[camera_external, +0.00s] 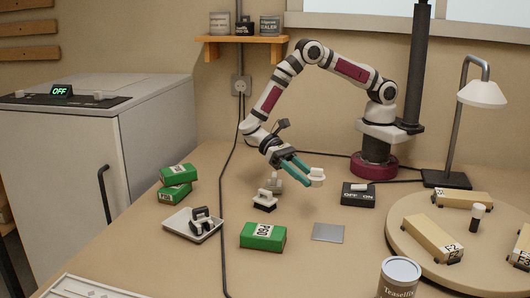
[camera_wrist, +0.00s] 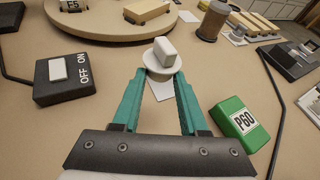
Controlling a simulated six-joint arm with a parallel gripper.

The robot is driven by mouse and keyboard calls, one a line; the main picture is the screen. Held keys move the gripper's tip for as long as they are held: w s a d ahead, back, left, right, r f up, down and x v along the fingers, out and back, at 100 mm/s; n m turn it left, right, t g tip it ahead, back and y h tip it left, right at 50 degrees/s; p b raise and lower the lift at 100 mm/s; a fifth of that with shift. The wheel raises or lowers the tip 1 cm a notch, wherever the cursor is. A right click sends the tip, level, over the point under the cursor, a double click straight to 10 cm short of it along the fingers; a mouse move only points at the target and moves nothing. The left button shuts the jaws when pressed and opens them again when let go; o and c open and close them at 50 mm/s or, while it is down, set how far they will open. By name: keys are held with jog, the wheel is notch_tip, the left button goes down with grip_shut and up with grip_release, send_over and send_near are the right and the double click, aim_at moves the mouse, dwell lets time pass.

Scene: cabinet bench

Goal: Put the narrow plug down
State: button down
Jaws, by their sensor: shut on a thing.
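My gripper (camera_external: 306,174) has teal fingers and is shut on a white plug, taken to be the narrow plug (camera_external: 317,177), with a round flange and a block-shaped top. The plug is held in the air above the bench, apart from everything else. In the wrist view the narrow plug (camera_wrist: 163,56) sits between the fingertips of my gripper (camera_wrist: 161,78), and its lower part is hidden. A flat grey square plate (camera_external: 328,232) lies on the bench below; part of it shows between the fingers in the wrist view (camera_wrist: 160,91).
A black-and-white piece (camera_external: 265,201) stands left of the gripper. A green box (camera_external: 263,236), a tray (camera_external: 178,226) with a dark piece, and stacked green boxes (camera_external: 176,183) are left. An OFF/ON switch box (camera_external: 357,197) and a turntable (camera_external: 405,236) are right. A can (camera_external: 399,279) stands in front.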

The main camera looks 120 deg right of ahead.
send_over(319, 228)
notch_tip(319, 228, down, 5)
jog(key=shift+s+d+r, duration=0.1)
notch_tip(319, 228, down, 3)
jog(key=shift+f, duration=0.4)
jog(key=shift+f, duration=0.2)
jog(key=shift+f, duration=0.45)
